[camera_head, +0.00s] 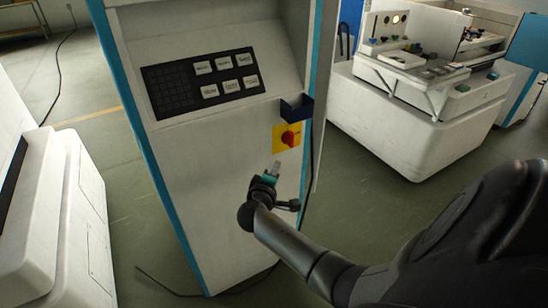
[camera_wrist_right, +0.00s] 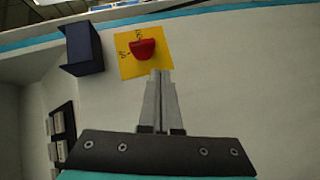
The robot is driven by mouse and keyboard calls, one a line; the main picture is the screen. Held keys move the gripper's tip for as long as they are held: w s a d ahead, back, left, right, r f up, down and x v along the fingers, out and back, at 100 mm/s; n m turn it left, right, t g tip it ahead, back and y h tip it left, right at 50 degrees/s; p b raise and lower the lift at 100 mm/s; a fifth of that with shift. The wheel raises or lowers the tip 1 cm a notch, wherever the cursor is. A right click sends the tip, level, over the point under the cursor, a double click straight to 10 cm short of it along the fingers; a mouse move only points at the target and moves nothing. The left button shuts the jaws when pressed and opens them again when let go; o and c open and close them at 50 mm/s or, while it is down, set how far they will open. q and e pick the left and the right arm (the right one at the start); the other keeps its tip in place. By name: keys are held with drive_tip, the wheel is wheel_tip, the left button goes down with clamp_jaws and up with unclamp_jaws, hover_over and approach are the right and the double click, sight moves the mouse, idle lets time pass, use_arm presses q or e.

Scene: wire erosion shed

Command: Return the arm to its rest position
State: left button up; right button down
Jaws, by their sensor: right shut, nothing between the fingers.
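My right arm (camera_head: 310,262) reaches in from the lower right of the head view towards the front of a white and blue control cabinet (camera_head: 225,120). My right gripper (camera_head: 275,168) is shut and empty, just below a red rotary switch on a yellow plate (camera_head: 287,136). In the right wrist view the shut fingers (camera_wrist_right: 160,75) point at the red knob (camera_wrist_right: 145,49), with their tips appearing just below it. Whether they touch the cabinet or knob I cannot tell. My left gripper is not in view.
A dark blue holder (camera_head: 297,107) sticks out beside the switch; it also shows in the wrist view (camera_wrist_right: 83,48). A black button panel (camera_head: 202,82) is on the cabinet. White machines stand at left (camera_head: 65,220) and back right (camera_head: 420,125). Green floor lies between; cables lie on it.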

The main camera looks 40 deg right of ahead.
drive_tip(key=s+a+f+n+g+y, duration=0.1)
drive_tip(key=s+a+f+y, duration=0.3)
drive_tip(key=f, duration=0.5)
drive_tip(key=s+a+f+g+y, duration=0.1)
drive_tip(key=s+a+f, duration=0.2)
drive_tip(key=s+f, duration=0.4)
drive_tip(key=s+a+f+n+g+y, duration=0.1)
drive_tip(key=s+a+f+y, duration=0.25)
drive_tip(key=f, duration=0.65)
drive_tip(key=s+a+f+m+g+y, duration=0.1)
drive_tip(key=s+a+f, duration=0.3)
drive_tip(key=s, duration=0.5)
drive_tip(key=s+a+f+m+g+y, duration=0.1)
drive_tip(key=s+a+f, duration=0.3)
drive_tip(key=s, duration=0.6)
drive_tip(key=s+a+f+m+g+y, duration=0.1)
drive_tip(key=s+a+f, duration=0.3)
drive_tip(key=s, duration=0.6)
drive_tip(key=shift+a+f+m+g+y, duration=0.2)
drive_tip(key=shift+a+m+g+y, duration=0.1)
drive_tip(key=shift+a+g+y, duration=0.55)
drive_tip(key=shift+w, duration=0.1)
